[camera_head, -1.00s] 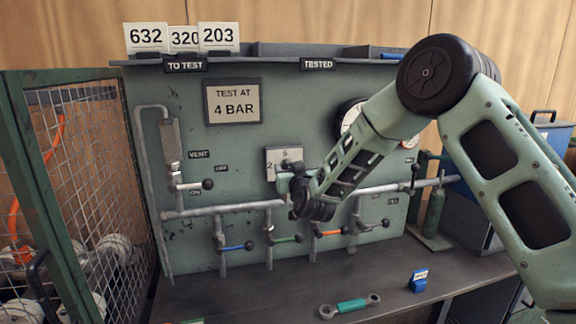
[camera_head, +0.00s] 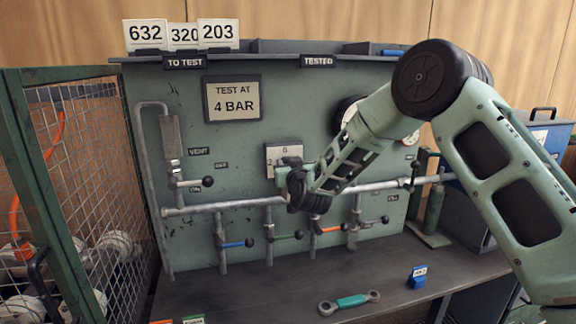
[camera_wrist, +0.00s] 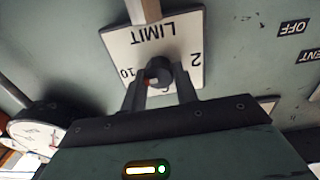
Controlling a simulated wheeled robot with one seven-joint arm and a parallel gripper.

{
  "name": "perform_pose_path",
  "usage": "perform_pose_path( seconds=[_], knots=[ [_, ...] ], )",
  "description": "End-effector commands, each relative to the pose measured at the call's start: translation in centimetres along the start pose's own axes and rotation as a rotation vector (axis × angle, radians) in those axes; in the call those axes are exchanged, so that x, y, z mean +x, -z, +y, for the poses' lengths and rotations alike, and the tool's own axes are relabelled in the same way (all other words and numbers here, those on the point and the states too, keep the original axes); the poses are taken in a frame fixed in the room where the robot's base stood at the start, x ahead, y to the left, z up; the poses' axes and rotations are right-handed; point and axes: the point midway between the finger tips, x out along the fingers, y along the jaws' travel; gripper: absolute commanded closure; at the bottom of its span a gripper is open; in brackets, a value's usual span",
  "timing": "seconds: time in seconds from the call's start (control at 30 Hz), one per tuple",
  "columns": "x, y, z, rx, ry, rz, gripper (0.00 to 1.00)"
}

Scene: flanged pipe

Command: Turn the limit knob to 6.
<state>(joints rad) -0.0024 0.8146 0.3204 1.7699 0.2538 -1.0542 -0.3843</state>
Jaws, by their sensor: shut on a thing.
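The limit knob (camera_wrist: 158,72) is a dark round knob on a white plate (camera_wrist: 125,50) marked LIMIT. In the wrist view the plate appears upside down, with 2 and 10 readable on either side of the knob. My gripper (camera_wrist: 160,88) has its two fingers on either side of the knob and is shut on it. A small reddish mark shows on the knob; the number it points to cannot be read clearly. In the head view my gripper (camera_head: 285,172) covers the knob and the lower part of the plate (camera_head: 284,153).
A sign (camera_head: 233,100) reads TEST AT 4 BAR. A pipe (camera_head: 235,207) with several coloured valve levers runs below the plate. A round gauge (camera_wrist: 38,130) is partly hidden by my arm. A wrench (camera_head: 349,302) and a blue block (camera_head: 418,279) lie on the bench.

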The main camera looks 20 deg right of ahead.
Motion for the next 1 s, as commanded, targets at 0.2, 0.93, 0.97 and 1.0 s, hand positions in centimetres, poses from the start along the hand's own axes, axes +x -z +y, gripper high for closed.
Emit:
perform_pose_path(
  seconds=[0.2, 0.93, 0.97, 1.0],
  knots=[
    [-0.02, -0.02, -0.16, -0.093, 0.001, 0.003, 0.93],
    [-0.01, -0.09, -0.42, -0.756, 0.001, 0.003, 0.93],
    [-0.01, -0.09, -0.39, -0.784, 0.001, 0.003, 0.93],
    [-0.01, -0.10, -0.42, -0.822, 0.001, 0.003, 0.93]
  ],
)
